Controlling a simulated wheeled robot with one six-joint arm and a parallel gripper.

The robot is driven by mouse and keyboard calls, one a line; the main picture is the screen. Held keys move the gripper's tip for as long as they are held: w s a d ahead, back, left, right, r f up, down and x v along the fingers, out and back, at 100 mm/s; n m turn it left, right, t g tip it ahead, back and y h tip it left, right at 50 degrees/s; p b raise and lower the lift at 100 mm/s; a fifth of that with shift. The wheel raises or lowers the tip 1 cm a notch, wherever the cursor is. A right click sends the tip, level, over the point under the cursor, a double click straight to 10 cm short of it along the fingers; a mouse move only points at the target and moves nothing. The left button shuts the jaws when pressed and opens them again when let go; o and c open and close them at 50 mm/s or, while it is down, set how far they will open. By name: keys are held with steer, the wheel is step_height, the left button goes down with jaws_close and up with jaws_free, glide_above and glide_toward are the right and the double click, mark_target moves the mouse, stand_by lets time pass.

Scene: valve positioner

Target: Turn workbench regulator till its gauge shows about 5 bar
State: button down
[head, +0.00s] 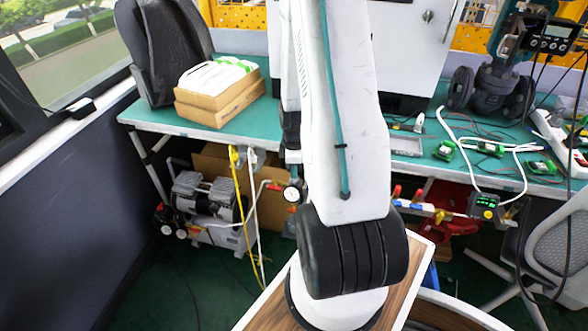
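A small round gauge with a white face (292,194) hangs just below the front edge of the workbench, close to the left side of my arm. Its needle and scale are too small to read. Dark and white fittings (291,168) sit right above it, partly hidden by my arm. They may be the regulator, but I cannot tell for sure. A red-handled fitting (273,186) is beside the gauge on the left. My white arm fills the middle of the head view. My gripper is not in view.
The green workbench (170,117) carries cardboard boxes (215,103), a dark chair-like object, a large valve (492,85) and several small green devices. A compressor (205,200) with gauges stands underneath. Yellow and white hoses hang beside it. An office chair (548,235) stands right.

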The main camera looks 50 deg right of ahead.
steer(key=shift+m, duration=0.3)
steer(key=m, duration=0.3)
steer(key=shift+d+m, duration=0.1)
steer(key=shift+m, duration=0.3)
steer(key=shift+d+m, duration=0.1)
steer(key=shift+m, duration=2.1)
steer(key=c, duration=1.5)
jaws_free()
